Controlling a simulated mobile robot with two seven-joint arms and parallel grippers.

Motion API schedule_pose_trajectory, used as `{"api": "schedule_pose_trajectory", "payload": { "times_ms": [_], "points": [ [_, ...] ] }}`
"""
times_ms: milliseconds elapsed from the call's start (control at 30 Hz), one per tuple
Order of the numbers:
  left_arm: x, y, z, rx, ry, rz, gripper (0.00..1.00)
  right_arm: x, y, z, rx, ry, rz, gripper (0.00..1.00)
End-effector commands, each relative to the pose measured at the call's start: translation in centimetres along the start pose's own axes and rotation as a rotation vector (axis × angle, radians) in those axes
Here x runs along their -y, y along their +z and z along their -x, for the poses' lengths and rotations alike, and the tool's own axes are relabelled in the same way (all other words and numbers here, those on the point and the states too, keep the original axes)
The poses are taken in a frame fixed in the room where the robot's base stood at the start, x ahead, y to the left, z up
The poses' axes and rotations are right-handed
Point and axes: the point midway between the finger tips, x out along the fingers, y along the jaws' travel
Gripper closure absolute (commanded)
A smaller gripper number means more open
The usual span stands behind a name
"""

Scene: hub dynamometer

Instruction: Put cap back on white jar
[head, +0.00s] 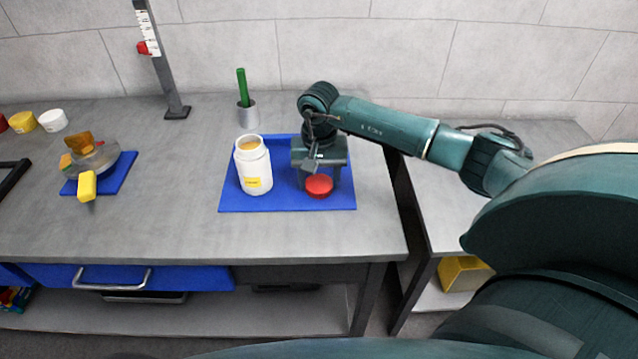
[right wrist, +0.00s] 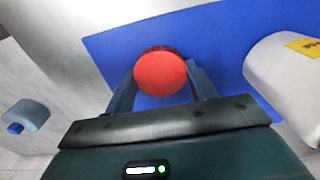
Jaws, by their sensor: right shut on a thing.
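The white jar (head: 253,167) stands upright and open on the blue mat (head: 285,203), with orange-yellow contents showing at its mouth and a yellow label low on its side. It also shows at the right of the right wrist view (right wrist: 285,80). The red cap (head: 319,185) is to the right of the jar, at the mat. My right gripper (head: 320,180) points down and is shut on the red cap, which sits between its fingers in the right wrist view (right wrist: 160,72). I cannot tell whether the cap still touches the mat. My left gripper is not in view.
A metal cup with a green-handled tool (head: 247,112) stands behind the jar. A grey post with a scale (head: 165,70) stands at the back. At left, a glass bowl (head: 92,160) and yellow block (head: 87,186) are by a small blue mat. The front middle of the table is clear.

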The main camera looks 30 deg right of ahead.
Motion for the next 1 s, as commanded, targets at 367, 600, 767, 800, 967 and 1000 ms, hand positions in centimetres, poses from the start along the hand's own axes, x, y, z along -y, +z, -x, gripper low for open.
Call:
{"api": "schedule_pose_trajectory", "payload": {
  "times_ms": [367, 600, 767, 800, 967, 1000],
  "points": [
    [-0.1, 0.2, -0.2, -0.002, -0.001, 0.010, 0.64, 0.1, -0.1, 2.3, -0.005, -0.002, 0.000, 0.66],
    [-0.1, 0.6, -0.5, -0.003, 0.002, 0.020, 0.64, 0.1, -0.1, 7.1, -0.005, -0.002, 0.000, 0.66],
    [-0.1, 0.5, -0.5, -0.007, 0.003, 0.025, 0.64, 0.0, -0.1, 9.3, -0.003, -0.001, 0.000, 0.66],
    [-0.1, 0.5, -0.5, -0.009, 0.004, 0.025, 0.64, 0.0, -0.1, 9.6, -0.002, -0.001, 0.000, 0.66],
    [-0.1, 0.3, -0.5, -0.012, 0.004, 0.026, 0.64, 0.0, 0.0, 10.1, 0.000, 0.000, 0.000, 0.66],
    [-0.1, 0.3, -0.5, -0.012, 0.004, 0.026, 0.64, 0.0, 0.0, 10.1, 0.000, 0.000, 0.000, 0.66]
  ]
}}
